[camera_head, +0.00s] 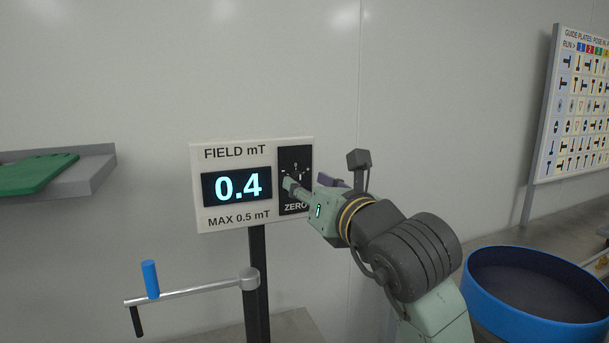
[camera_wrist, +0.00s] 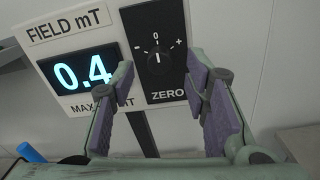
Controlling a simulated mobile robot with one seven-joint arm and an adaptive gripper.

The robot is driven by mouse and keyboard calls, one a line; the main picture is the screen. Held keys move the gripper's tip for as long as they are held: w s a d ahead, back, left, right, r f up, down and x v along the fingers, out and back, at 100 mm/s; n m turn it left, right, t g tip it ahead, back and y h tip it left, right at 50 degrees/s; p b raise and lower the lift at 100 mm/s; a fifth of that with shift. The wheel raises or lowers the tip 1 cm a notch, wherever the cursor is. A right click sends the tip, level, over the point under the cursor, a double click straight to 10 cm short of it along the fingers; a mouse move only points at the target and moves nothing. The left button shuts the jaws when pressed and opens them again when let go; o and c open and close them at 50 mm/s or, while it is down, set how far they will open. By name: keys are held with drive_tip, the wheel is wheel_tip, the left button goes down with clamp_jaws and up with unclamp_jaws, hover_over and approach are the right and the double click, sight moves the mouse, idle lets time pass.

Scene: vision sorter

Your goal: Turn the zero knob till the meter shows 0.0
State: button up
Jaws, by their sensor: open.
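The meter (camera_head: 204,156) is a white panel on a dark post, headed FIELD mT. Its display (camera_head: 237,187) reads 0.4, and it reads 0.4 in the wrist view (camera_wrist: 79,72) too. The zero knob (camera_wrist: 158,62) is a round black knob on a black plate marked minus, 0 and plus; its white pointer line points up near the 0. My gripper (camera_head: 287,181) is in front of the knob plate and hides most of the knob in the head view. In the wrist view its purple-padded fingers (camera_wrist: 163,85) are open, one on each side of the knob, apart from it.
A crank arm with a blue handle (camera_head: 150,279) sticks out left from the post below the panel. A grey shelf with a green board (camera_head: 38,173) is at the left. A blue-rimmed drum (camera_head: 480,258) stands at the lower right, below a guide-plate chart (camera_head: 549,135).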

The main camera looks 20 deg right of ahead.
drive_tip(key=shift+w+a, duration=0.1)
drive_tip(key=shift+w, duration=0.9)
clamp_jaws()
